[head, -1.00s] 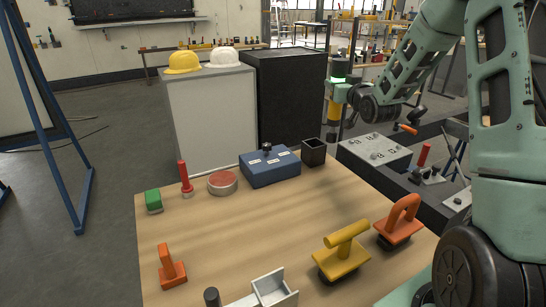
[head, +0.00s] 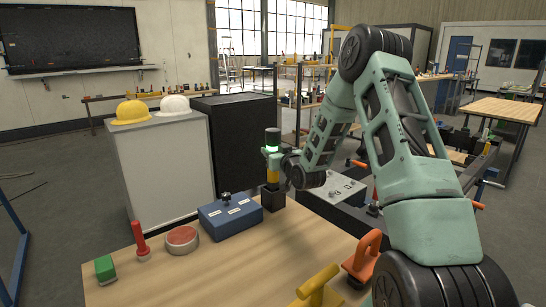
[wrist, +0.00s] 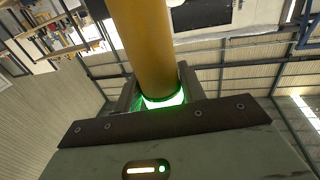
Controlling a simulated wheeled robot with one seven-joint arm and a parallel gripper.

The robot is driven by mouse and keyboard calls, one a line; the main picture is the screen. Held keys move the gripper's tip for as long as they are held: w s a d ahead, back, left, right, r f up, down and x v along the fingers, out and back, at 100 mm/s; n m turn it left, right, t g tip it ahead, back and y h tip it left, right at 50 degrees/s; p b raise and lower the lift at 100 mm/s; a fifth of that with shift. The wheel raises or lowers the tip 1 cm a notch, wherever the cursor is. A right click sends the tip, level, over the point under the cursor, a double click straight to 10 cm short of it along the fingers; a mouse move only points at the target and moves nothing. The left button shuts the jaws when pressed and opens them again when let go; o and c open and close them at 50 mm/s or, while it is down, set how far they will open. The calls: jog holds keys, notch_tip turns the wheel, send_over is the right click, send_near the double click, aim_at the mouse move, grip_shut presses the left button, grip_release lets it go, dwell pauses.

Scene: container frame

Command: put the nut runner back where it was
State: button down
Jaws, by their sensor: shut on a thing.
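My gripper (head: 271,155), with a green light ring, is shut on the nut runner (head: 273,175), an upright tool with a black top and a yellow body. In the wrist view the nut runner (wrist: 140,45) is a yellow cylinder between the jaws (wrist: 160,98). A black square open-topped holder (head: 273,201) stands on the wooden table (head: 225,270), directly below the tool in the head view. The tool's dark lower end meets the holder's top edge in that view. I cannot tell how far it is inside.
A blue box (head: 230,217) stands just left of the holder. A red round button (head: 182,240), a red-handled piece (head: 141,240) and a green block (head: 105,268) are farther left. A grey panel (head: 335,187) is to the right.

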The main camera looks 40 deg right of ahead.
jog(key=shift+f, duration=0.9)
jog(key=c, duration=0.8)
grip_release()
jog(key=shift+c, duration=0.2)
